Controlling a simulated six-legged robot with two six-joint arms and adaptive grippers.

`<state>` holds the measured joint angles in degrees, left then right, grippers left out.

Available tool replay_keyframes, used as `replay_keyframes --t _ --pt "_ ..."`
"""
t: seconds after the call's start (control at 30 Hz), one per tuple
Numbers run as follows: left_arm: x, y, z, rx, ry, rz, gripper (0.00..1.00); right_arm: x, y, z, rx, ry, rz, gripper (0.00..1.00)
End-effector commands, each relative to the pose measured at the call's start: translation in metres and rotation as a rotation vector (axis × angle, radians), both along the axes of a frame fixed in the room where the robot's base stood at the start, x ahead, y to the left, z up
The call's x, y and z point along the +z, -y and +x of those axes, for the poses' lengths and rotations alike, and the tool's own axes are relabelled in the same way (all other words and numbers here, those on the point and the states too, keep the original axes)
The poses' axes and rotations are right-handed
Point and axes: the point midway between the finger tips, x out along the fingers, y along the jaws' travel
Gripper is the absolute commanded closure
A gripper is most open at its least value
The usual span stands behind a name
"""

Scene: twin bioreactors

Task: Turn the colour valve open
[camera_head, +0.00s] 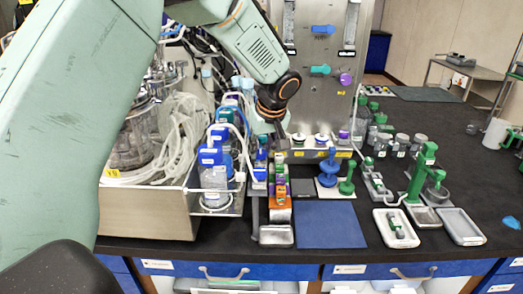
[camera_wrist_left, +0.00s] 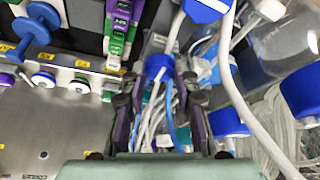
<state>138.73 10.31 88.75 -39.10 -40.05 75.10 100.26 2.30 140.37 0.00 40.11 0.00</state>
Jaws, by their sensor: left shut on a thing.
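The steel panel at the back of the head view carries a blue handle (camera_head: 323,30), a teal handle (camera_head: 320,69) and a purple knob (camera_head: 345,78). I cannot tell which of these is the colour valve. My left gripper (camera_head: 279,132) reaches down in front of the panel, lower than these handles. In the left wrist view its dark fingers (camera_wrist_left: 160,88) stand apart on either side of a blue cap (camera_wrist_left: 160,67) with a pale tube. Contact there is hard to make out. My right gripper is not in view.
Blue-capped bottles (camera_head: 213,172) and looped clear tubing (camera_head: 180,130) crowd the left. A blue dumbbell-shaped piece (camera_head: 328,167) and a green stand (camera_head: 420,175) are to the right. A blue mat (camera_head: 330,225) lies bare in front.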

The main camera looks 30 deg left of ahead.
Motion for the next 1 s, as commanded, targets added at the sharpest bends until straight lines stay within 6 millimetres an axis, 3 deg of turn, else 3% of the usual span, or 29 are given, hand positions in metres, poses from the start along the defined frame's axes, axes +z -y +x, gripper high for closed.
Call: replay_keyframes --t 0.37,0.4,0.6,0.67,1.0 --pt "-0.0033 0.0008 -0.0027 0.009 -0.009 -0.004 1.00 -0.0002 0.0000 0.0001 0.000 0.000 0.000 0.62" --pt "-0.0034 0.0007 -0.0027 0.009 -0.009 -0.004 0.69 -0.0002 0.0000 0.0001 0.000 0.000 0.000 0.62" --pt "-0.0021 0.0004 -0.0017 0.007 -0.005 -0.003 0.52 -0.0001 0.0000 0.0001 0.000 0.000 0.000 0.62" --pt "-0.0016 0.0003 -0.0013 0.006 -0.004 -0.003 0.48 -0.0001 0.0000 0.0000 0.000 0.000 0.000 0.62" --pt "0.0026 0.0011 -0.0008 0.005 0.000 -0.001 0.48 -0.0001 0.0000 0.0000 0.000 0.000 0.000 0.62"
